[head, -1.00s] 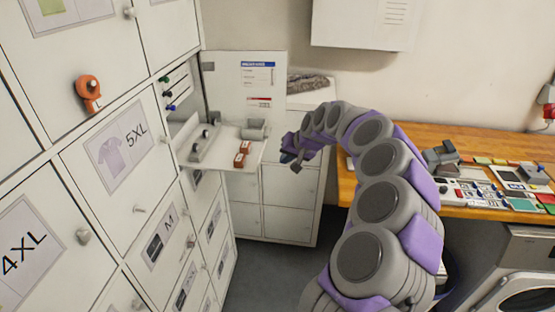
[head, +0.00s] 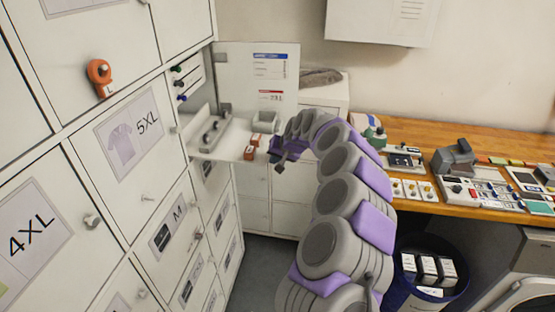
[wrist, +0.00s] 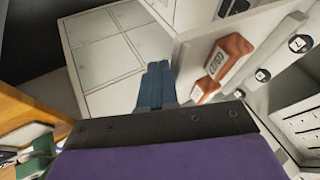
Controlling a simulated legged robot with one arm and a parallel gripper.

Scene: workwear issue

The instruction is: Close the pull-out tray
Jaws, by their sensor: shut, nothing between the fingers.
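The pull-out tray (head: 234,141) is a white shelf standing out from an open locker compartment on the left. A grey bar with dark round knobs (head: 213,133), small red-brown boxes (head: 252,147) and a grey holder (head: 265,121) are on it. My gripper (head: 279,163) is at the tray's right outer end, close to its edge; I cannot tell whether they touch. In the wrist view its blue-grey fingers (wrist: 155,84) are shut and empty, just left of the tray (wrist: 203,40) and its orange-red boxes (wrist: 222,66).
An open white door (head: 258,75) with labels stands behind the tray. Lockers (head: 125,140) with knobs fill the left. A wooden bench (head: 430,135) with tools and parts runs along the right. A dark blue bin (head: 405,290) holding white boxes stands below it.

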